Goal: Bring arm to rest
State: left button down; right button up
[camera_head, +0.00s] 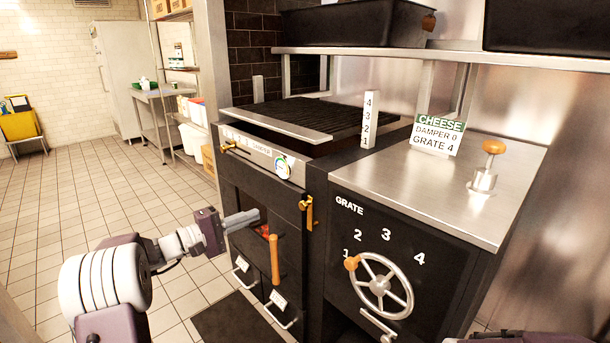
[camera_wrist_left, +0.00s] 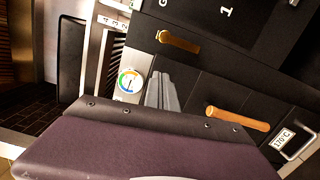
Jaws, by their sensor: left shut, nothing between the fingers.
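My left arm reaches in from the lower left of the head view. Its gripper (camera_head: 243,219) is shut and empty, in front of the black grill oven (camera_head: 313,230). The fingertips are close to the opening in the oven's front, where an orange glow shows; I cannot tell whether they touch it. In the left wrist view the shut fingers (camera_wrist_left: 162,92) point toward the oven front, between the round gauge (camera_wrist_left: 130,80) and an orange handle (camera_wrist_left: 237,118). Of my right arm only a dark part shows at the bottom right edge; its gripper is out of frame.
A spoked wheel (camera_head: 384,287) with an orange knob is on the cabinet at right. A CHEESE sign (camera_head: 437,135) and a knobbed weight (camera_head: 485,166) stand on the steel top. A brass latch (camera_head: 308,212) juts from the oven. The tiled floor (camera_head: 90,210) at left is clear.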

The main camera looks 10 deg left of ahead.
pick_arm(q)
jog(key=s+d+r+m+g+h, duration=0.1)
jog(key=d+r+m+g, duration=0.1)
jog(key=d, duration=0.4)
jog(key=s+d+r+m+g+h, duration=0.1)
jog(key=s+d+m+g+h, duration=0.1)
jog(key=d, duration=0.4)
jog(key=s+d+f+m+g+y, duration=0.2)
jog(key=s+d+f+g, duration=0.3)
jog(key=s, duration=0.3)
jog(key=s+d+f+m+g+y, duration=0.1)
jog(key=s+d+f+g+y, duration=0.2)
jog(key=s+d+f, duration=0.35)
jog(key=s+a+f+m+g+y, duration=0.1)
jog(key=s+a+f+m+y, duration=0.3)
jog(key=s+a+f+y, duration=0.85)
jog(key=a+r+h+p, duration=0.1)
jog(key=a+r+p, duration=0.1)
jog(key=r+p, duration=1.4)
jog(key=w+a+r+t+h+p, duration=0.1)
jog(key=a+r+p, duration=0.1)
jog(key=r+p, duration=1.4)
jog(key=shift+a+n+p, duration=0.15)
jog(key=shift+n+p, duration=0.15)
jog(key=shift+p, duration=0.9)
jog(key=shift+w+h, duration=0.1)
jog(key=shift+h, duration=0.15)
